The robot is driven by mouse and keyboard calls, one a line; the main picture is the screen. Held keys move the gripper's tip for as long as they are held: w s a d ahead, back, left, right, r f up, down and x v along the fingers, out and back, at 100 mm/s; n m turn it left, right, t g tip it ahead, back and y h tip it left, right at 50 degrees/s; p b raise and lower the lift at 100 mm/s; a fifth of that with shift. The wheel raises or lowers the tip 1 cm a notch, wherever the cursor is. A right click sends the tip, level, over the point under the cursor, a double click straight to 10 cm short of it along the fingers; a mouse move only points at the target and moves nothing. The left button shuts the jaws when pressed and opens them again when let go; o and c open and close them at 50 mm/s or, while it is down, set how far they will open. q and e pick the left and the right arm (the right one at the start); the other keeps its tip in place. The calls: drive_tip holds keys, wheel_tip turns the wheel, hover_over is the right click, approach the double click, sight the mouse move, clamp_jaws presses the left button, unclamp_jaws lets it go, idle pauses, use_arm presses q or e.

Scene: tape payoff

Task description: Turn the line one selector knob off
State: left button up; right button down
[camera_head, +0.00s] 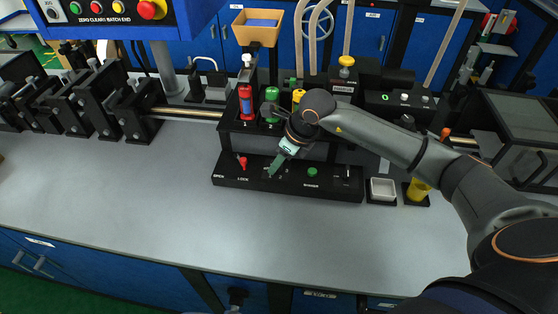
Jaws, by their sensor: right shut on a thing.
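A low black control panel (225,181) with white labels lies on the grey bench. My right gripper (272,170) reaches down to it from the right, its green fingers at the panel's middle-left. It is shut on the selector knob, which the fingers hide, so its pointing direction cannot be read. A red lever knob (243,163) stands left of the gripper and a green button (312,172) is to the right. A small toggle (347,173) sits near the panel's right end. My left gripper is not in view.
Behind the panel, a black rack holds a red bottle (246,103) and a green bottle (272,103). Black roller stands (130,105) line the back left. The bench front is clear.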

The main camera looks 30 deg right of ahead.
drive_tip(key=m, duration=0.2)
drive_tip(key=m+h+b, duration=0.1)
drive_tip(key=m, duration=0.1)
drive_tip(key=shift+a+m+t+h, duration=0.15)
drive_tip(key=shift+m+t+h, duration=0.15)
idle(0.5)
drive_tip(key=c, duration=0.8)
unclamp_jaws()
drive_tip(key=shift+o, duration=0.2)
drive_tip(key=a+b+v, duration=0.1)
drive_tip(key=v, duration=1.1)
drive_tip(key=shift+d+r, duration=0.35)
drive_tip(key=shift+d, duration=0.1)
drive_tip(key=shift+s+f, duration=0.1)
drive_tip(key=shift+s, duration=0.05)
